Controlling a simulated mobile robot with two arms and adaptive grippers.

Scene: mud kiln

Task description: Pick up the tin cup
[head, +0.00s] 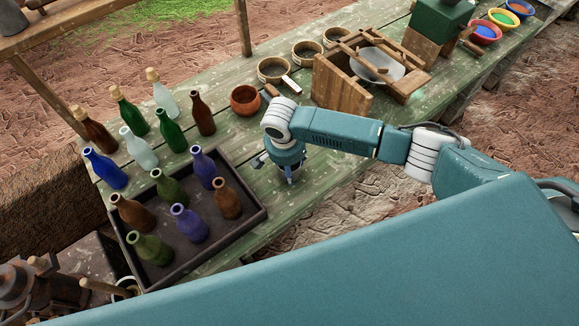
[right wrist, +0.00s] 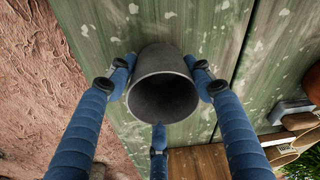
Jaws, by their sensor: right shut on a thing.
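The tin cup (right wrist: 158,62) is a dark grey metal cup, its open mouth facing the right wrist camera. My right gripper (head: 290,177) points down over the front edge area of the green table, right of the bottle tray. In the right wrist view its blue fingers (right wrist: 162,92) are shut around the cup, two at the sides and one at the near rim. In the head view the gripper hides the cup. I cannot tell whether the cup touches the table. My left gripper is not in view.
A dark tray (head: 253,222) with several bottles stands on the green table (head: 240,160) to the left, more bottles behind it. A terracotta pot (head: 245,101), a wooden box frame (head: 340,88) and several bowls stand behind my right arm.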

